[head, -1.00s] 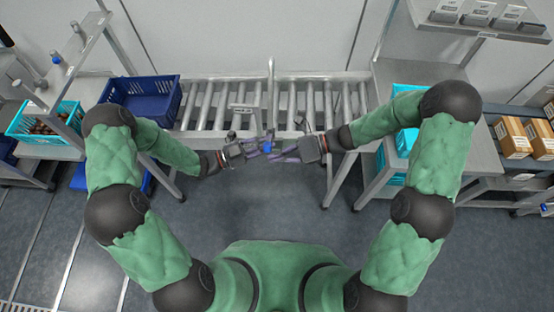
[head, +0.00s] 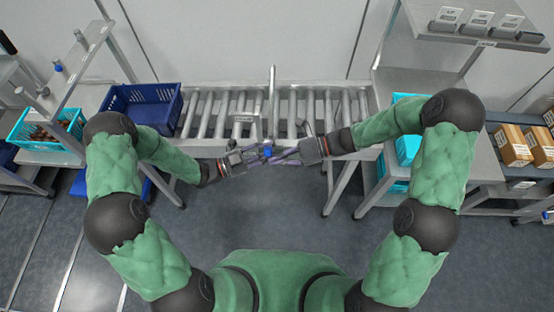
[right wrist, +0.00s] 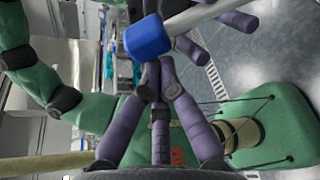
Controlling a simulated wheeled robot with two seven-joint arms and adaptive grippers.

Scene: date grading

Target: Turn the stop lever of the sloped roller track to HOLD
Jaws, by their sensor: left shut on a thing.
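The stop lever shows its blue knob (head: 267,151) at the front edge of the roller track (head: 205,112). In the right wrist view the knob (right wrist: 148,37) sits on the end of a grey rod (right wrist: 200,14). My left gripper (head: 255,155) is shut on the stop lever beside the knob; its purple fingers (right wrist: 190,48) lie along the rod. My right gripper (head: 285,154) is just right of the knob. Its fingertips (right wrist: 157,75) are drawn together, with nothing seen between them, just below the knob in its wrist view. The lever's pivot is hidden, and its marking is unreadable.
A blue crate (head: 140,108) stands at the track's left end. A grey upright post (head: 271,90) rises mid-track. A small plate (head: 243,118) is on the rollers. Turquoise bins stand left (head: 45,128) and right (head: 408,145). Clear floor lies in front of the track.

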